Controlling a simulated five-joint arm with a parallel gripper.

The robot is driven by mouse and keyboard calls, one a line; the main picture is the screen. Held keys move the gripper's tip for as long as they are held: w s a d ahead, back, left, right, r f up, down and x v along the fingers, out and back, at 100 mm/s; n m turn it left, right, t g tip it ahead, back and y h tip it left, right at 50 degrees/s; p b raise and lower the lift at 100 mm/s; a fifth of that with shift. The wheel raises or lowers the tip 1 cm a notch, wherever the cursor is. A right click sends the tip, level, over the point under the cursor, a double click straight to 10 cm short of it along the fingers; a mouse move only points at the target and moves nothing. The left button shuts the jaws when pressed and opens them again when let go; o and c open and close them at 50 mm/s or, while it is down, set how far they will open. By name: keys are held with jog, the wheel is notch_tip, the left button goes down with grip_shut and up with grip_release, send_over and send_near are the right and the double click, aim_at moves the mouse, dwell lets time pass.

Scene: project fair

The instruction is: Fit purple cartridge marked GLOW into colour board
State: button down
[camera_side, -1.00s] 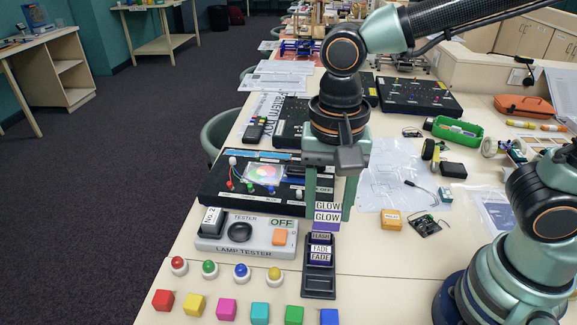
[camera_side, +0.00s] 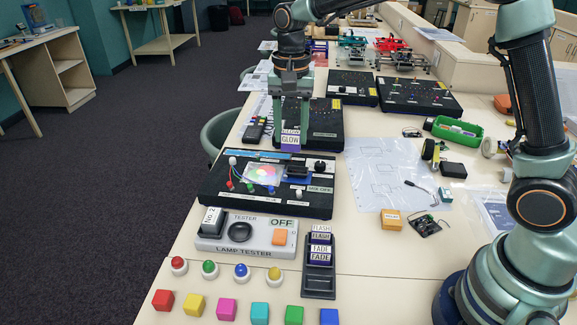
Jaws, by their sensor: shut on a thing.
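My gripper (camera_side: 291,133) is shut on the purple cartridge marked GLOW (camera_side: 290,147) and holds it upright. The cartridge appears just beyond the far edge of the colour board (camera_side: 225,172), in front of another black board; its height above the table is hard to tell. The colour board is black, with a colour wheel picture (camera_side: 264,173), several small coloured parts and a dark blue part (camera_side: 297,171) at its right. I cannot make out the slot clearly. The black cartridge rack (camera_side: 319,280) holds purple cartridges marked FLASH (camera_side: 320,234) and FADE (camera_side: 320,253).
The lamp tester (camera_side: 246,237), reading OFF, stands in front of the colour board. Coloured knobs and cubes line the near edge. Another black board (camera_side: 326,128) lies behind the cartridge. Paper sheets (camera_side: 375,165) lie to the right.

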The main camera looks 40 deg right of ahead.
jog(key=w+d+f, duration=0.3)
jog(key=w+d, duration=0.2)
jog(key=d, duration=0.1)
jog(key=shift+s+a+f, duration=0.1)
jog(key=shift+s+f, duration=0.05)
jog(key=shift+f, duration=1.6)
jog(key=shift+s+a+f, duration=0.1)
jog(key=shift+f, duration=1.65)
jog(key=shift+d+f, duration=0.1)
jog(key=shift+f, duration=0.8)
grip_release()
notch_tip(320, 180, up, 7)
